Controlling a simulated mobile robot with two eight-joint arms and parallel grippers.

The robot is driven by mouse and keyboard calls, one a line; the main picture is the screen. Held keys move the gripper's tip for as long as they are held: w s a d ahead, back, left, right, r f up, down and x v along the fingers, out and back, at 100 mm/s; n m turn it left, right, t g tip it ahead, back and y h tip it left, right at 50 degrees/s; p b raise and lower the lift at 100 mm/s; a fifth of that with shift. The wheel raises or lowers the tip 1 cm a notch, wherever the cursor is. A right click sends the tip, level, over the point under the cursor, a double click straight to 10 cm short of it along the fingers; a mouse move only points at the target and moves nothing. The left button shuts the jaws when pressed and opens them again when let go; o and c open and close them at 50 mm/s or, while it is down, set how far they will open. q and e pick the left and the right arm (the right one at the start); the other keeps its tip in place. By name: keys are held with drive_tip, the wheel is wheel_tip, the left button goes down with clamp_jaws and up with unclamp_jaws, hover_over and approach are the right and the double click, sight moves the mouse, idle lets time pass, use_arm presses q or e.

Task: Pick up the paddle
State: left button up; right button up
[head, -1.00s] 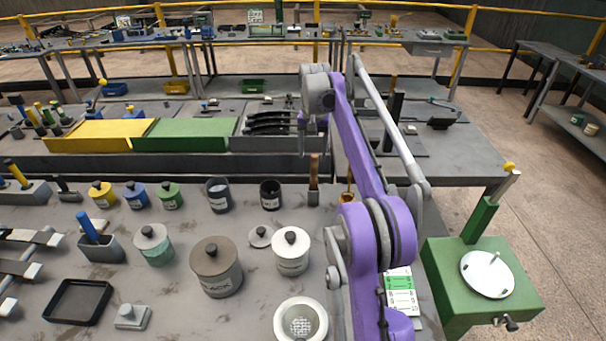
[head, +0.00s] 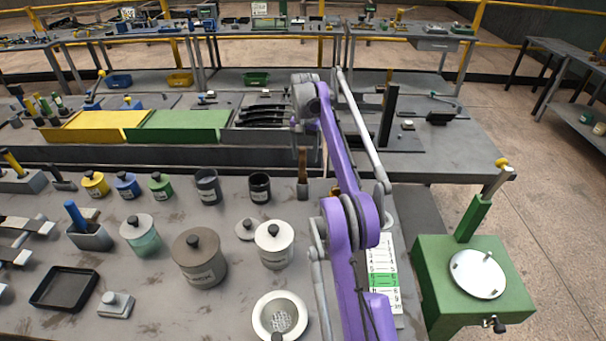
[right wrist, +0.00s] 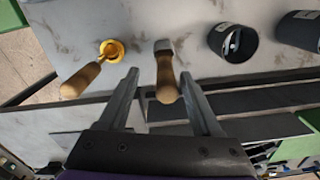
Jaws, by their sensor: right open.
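A wooden-handled tool, which I take to be the paddle (head: 303,168), stands at the back edge of the workbench in the head view, just left of my right arm. In the right wrist view its brown handle (right wrist: 166,88) lies between the two fingers of my right gripper (right wrist: 158,74), with a grey part at its far end. The fingers are open, with gaps on both sides of the handle. In the head view the right gripper (head: 297,124) is small and partly hidden, above the tool. My left gripper is not in view.
A brass ladle with a wooden handle (right wrist: 84,78) is close beside the left finger. Dark cups (right wrist: 233,42) stand to the right. Lidded jars (head: 199,258), a mortar-like bowl (head: 263,318) and a black tray (head: 64,288) fill the bench. A green stand (head: 470,290) is at right.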

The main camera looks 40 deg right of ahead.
sight(303, 163)
drive_tip(key=f, duration=0.2)
drive_tip(key=w+f+b, duration=0.1)
drive_tip(key=f, duration=0.1)
drive_tip(key=shift+w+f, duration=0.1)
drive_tip(key=shift+f, duration=0.4)
drive_tip(key=shift+s, duration=0.2)
drive_tip(key=shift+w, duration=0.15)
drive_tip(key=c, duration=0.5)
clamp_jaws()
